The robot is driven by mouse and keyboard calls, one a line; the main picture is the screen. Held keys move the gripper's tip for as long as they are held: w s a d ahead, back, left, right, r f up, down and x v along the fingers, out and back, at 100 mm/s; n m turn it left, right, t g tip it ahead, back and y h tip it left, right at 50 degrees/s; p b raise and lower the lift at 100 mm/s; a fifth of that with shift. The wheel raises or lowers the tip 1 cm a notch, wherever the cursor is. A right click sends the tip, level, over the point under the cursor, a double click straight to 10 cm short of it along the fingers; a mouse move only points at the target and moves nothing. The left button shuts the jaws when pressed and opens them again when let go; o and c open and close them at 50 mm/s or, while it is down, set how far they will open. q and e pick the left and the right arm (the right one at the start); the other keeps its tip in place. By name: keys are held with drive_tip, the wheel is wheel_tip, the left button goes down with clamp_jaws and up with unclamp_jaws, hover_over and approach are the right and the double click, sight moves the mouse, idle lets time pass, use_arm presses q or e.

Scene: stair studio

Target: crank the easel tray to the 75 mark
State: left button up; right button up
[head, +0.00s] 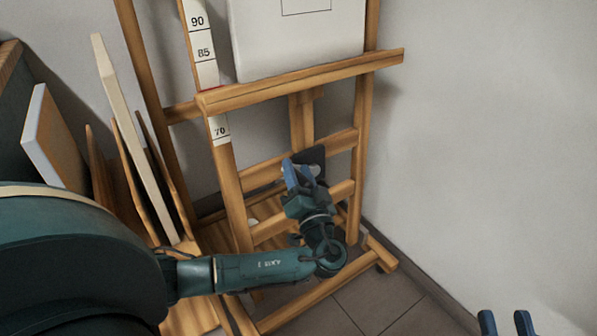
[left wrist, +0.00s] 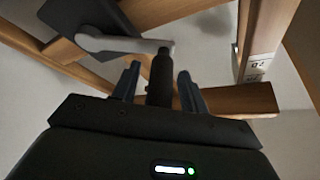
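The wooden easel tray (head: 300,80) crosses the easel, holding a white canvas (head: 300,35). On the scale strip (head: 204,52), 90 and 85 show above the tray and 70 below it; marks between are hidden. A bit of red shows at the tray's upper edge. The crank has a dark housing (left wrist: 90,20), a light grey arm (left wrist: 122,43) and a dark handle (left wrist: 160,78). My left gripper (head: 302,174) is at the crank. Its fingers stand either side of the handle, with narrow gaps showing. My right gripper (head: 506,322) is open and empty, at the lower right.
Boards (head: 135,140) lean in a wooden rack left of the easel. The easel's legs and crossbars (head: 340,142) surround my left gripper. A white wall (head: 490,130) stands close on the right. Tiled floor (head: 375,300) is clear in front of the easel's right side.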

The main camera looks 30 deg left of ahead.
use_arm(q)
clamp_jaws()
idle(0.5)
